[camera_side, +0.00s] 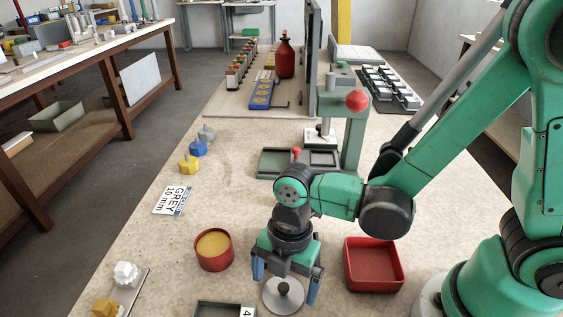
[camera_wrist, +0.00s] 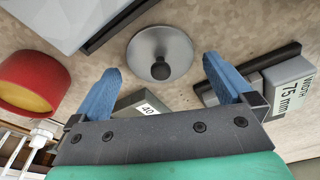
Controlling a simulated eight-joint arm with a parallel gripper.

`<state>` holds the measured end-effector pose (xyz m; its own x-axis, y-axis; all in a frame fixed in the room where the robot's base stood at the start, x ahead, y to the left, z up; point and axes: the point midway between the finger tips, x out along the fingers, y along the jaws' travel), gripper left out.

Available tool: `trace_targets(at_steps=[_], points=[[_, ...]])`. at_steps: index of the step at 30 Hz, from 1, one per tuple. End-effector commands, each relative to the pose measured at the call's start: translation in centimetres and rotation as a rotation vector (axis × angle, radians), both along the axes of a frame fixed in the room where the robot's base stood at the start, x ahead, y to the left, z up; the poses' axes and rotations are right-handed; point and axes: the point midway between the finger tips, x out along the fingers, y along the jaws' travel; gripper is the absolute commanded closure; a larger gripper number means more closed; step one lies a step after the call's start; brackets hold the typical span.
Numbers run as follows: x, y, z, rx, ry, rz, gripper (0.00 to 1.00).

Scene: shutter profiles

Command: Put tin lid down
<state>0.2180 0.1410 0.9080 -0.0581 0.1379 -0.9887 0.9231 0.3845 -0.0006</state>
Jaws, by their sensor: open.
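The tin lid is a grey round disc with a dark knob on top; it shows at the bottom of the side view (camera_side: 284,295) and at the top centre of the wrist view (camera_wrist: 160,50). It looks flat on the bench, knob up, though the side view does not clearly show its contact. My gripper (camera_side: 285,281) is open, its blue fingers apart on either side of the lid. In the wrist view my gripper (camera_wrist: 162,68) has the lid just beyond and between its fingertips, touching neither. A red round tin (camera_side: 213,249) with a yellow inside stands to the left.
A red square tray (camera_side: 374,265) stands right of my gripper. A grey piece marked 40 (camera_side: 225,309) is close in front. A block labelled 75 mm (camera_wrist: 289,78) lies beside my right-hand finger in the wrist view. A green post (camera_side: 353,140) rises behind.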

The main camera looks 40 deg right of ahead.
Motion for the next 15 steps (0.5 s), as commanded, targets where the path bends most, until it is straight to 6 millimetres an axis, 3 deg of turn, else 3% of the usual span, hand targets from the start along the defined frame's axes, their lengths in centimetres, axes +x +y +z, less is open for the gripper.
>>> trace_targets(at_steps=[13, 14, 15], points=[[-0.09, 0.09, -0.94, 0.0, -0.001, -0.002, 0.0], [-0.09, 0.09, -0.94, 0.0, -0.001, -0.002, 0.03], [-0.08, 0.1, -0.93, 0.0, -0.001, -0.002, 0.14]])
